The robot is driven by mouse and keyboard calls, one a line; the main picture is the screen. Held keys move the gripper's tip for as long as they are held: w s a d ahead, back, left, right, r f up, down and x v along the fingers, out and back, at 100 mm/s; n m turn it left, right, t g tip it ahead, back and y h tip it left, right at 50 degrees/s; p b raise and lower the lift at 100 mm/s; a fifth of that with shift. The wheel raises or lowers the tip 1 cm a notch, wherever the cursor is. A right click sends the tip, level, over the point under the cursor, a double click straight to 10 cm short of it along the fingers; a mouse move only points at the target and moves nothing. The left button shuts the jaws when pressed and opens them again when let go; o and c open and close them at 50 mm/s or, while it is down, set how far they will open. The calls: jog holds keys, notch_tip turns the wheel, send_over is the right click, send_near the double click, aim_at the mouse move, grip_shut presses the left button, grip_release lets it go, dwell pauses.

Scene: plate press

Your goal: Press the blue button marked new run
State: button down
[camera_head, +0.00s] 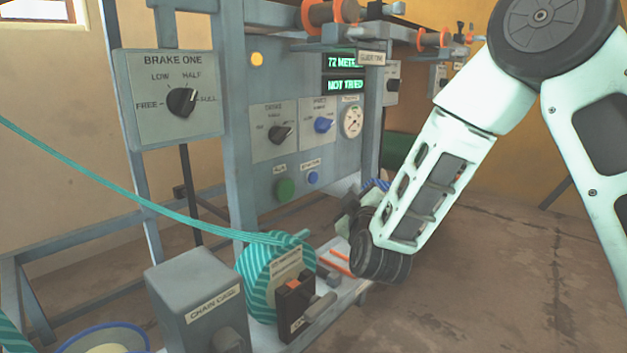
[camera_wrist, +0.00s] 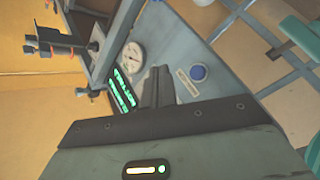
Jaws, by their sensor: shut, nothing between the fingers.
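The small blue button (camera_head: 313,178) sits low on the grey panel, right of a larger green button (camera_head: 284,190). Its label is above it and too small to read surely. In the wrist view a round blue button (camera_wrist: 198,73) shows right of my fingers, with a pale label strip beside it. My gripper (camera_wrist: 157,76) is shut and empty, its fingertips pointing toward the panel and apart from the button in the picture. In the head view my gripper (camera_head: 347,208) is low and right of the button, partly hidden by my arm.
The panel also has a blue knob (camera_head: 323,125), a black knob (camera_head: 280,135), a dial gauge (camera_head: 352,121) and green displays (camera_head: 344,86) reading "72 METRES" and "NOT TRIED". A striped drum (camera_head: 262,285) with a taut teal strap and a chain box (camera_head: 195,290) stand in front.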

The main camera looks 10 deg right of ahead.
aim_at(318, 175)
jog(key=w+a, duration=0.5)
jog(key=w, duration=0.2)
jog(key=shift+a, duration=0.1)
dwell(2.1)
jog(key=shift+w+a+p, duration=0.15)
jog(key=shift+w+p, duration=0.15)
jog(key=shift+p, duration=0.1)
jog(key=shift+w+a, duration=0.25)
jog(key=shift+w, duration=0.05)
dwell(0.7)
jog(key=shift+s, duration=0.1)
jog(key=shift+s+d, duration=0.5)
jog(key=shift+s, duration=0.05)
jog(key=s+d, duration=0.1)
jog(key=s, duration=0.1)
jog(key=s+d, duration=0.2)
jog(key=shift+p, duration=0.4)
